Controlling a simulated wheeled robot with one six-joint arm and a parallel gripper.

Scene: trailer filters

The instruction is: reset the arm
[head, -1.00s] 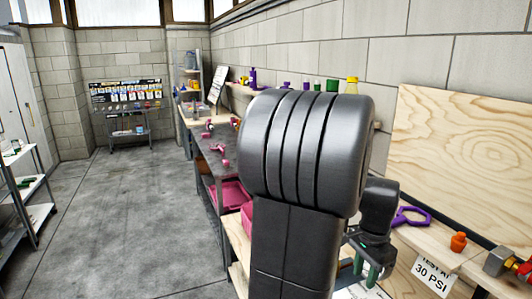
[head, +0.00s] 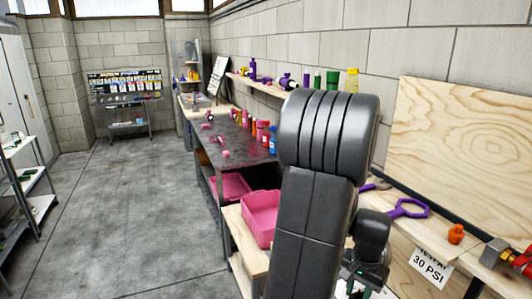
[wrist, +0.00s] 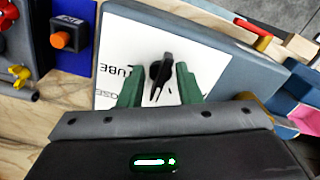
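My arm (head: 318,200) rises in the middle of the head view, bent at a dark elbow. My gripper (wrist: 158,85) shows in the wrist view with its two green fingers apart. A small black part (wrist: 160,75) shows between them against a white printed sheet (wrist: 125,40). No contact with either finger is clear, and I cannot tell its exact depth. In the head view the gripper is low, right of my arm, and mostly hidden.
Pink bins (head: 262,213) sit below the dark bench. The floor (head: 120,210) at left is clear.

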